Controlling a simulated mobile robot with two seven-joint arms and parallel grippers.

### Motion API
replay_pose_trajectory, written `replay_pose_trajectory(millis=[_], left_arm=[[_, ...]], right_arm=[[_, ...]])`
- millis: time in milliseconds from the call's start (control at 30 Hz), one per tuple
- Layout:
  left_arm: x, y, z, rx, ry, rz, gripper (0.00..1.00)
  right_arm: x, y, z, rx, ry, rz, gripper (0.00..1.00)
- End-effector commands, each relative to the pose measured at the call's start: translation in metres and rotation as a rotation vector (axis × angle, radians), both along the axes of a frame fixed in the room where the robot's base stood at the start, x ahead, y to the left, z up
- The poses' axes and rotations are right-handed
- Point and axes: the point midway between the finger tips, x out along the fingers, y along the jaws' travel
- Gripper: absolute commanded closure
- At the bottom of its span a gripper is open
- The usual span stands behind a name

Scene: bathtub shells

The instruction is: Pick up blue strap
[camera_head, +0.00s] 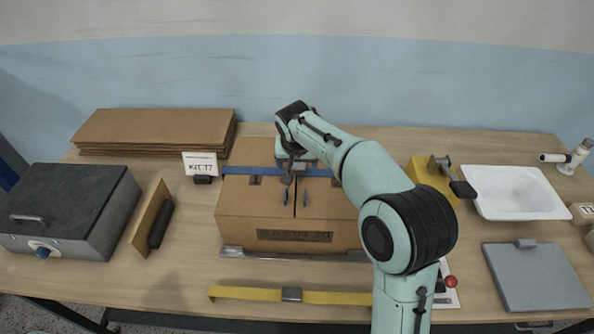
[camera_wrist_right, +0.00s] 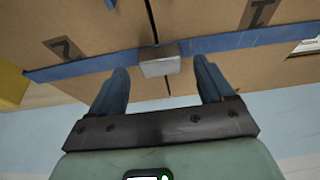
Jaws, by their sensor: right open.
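The blue strap (camera_head: 235,170) lies across the top of a closed cardboard box (camera_head: 262,215). It also shows in the right wrist view (camera_wrist_right: 228,40), with a grey buckle (camera_wrist_right: 160,61) at its middle. My right gripper (camera_wrist_right: 161,66) is open, its two dark blue fingers pointing toward the strap with the buckle between their tips. I cannot tell whether the fingers touch the strap. In the head view my right gripper (camera_head: 291,168) is over the strap's middle and partly hides it. My left gripper is not in view.
Flat cardboard sheets (camera_head: 155,128), a "KIT T7" card (camera_head: 201,164) and a grey case (camera_head: 75,205) stand left. A yellow strap (camera_head: 245,293) lies in front. A white tub (camera_head: 515,190) and grey panel (camera_head: 530,280) lie right.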

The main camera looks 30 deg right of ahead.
Motion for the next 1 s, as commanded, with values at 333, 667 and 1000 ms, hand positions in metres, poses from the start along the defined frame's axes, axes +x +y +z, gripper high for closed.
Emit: replay_pose_trajectory(millis=[333,667,1000], left_arm=[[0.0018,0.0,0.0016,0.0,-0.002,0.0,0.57],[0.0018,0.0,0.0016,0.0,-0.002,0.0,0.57],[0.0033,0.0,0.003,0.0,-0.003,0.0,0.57]], right_arm=[[0.006,-0.0028,-0.0146,0.001,0.0,0.0,0.19],[0.006,-0.003,-0.0139,0.0,-0.001,0.0,0.82],[0.0067,-0.0029,-0.0064,0.0,-0.005,0.0,0.82]])
